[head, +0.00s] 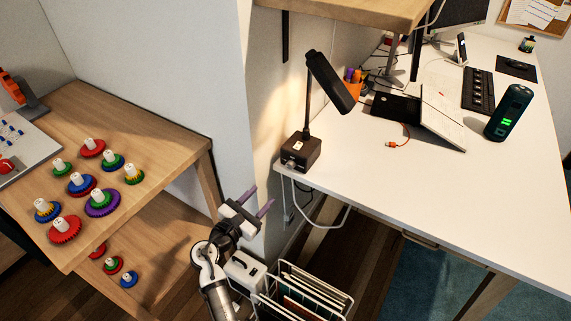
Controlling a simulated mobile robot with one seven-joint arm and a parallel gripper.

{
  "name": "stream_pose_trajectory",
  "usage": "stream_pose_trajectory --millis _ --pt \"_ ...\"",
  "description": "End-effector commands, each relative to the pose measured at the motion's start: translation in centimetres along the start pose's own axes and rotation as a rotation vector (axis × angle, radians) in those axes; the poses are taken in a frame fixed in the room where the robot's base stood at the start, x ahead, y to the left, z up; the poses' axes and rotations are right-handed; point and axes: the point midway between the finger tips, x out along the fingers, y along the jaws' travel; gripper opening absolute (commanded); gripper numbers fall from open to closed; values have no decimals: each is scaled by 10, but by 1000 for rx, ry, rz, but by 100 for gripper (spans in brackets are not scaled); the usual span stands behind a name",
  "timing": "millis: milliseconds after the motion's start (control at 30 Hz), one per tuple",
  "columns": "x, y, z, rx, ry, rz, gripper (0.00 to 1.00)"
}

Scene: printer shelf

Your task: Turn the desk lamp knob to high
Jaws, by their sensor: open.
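The black desk lamp (330,82) stands at the left end of the white desk (380,186). Its head tilts down to the right and its square base (300,152) sits near the desk's edge. A small light-coloured part that looks like the knob (291,163) shows on the front of the base; its setting is too small to read. My gripper (259,202) is open and empty, with two purple fingers pointing up and right. In the picture it is below and left of the lamp base, apart from it.
A wooden shelf (165,165) with several coloured gears is at the left. A white wire rack (300,290) with files stands low beside my arm. A white cable hangs below the lamp.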

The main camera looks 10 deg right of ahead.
Motion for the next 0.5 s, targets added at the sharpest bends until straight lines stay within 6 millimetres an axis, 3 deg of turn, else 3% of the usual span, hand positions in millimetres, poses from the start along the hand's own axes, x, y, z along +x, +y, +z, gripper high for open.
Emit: stream_pose_trajectory --millis 167,500 --pt "24 0 3 -2 -3 -4 44" --pt "96 2 4 2 -2 1 44"
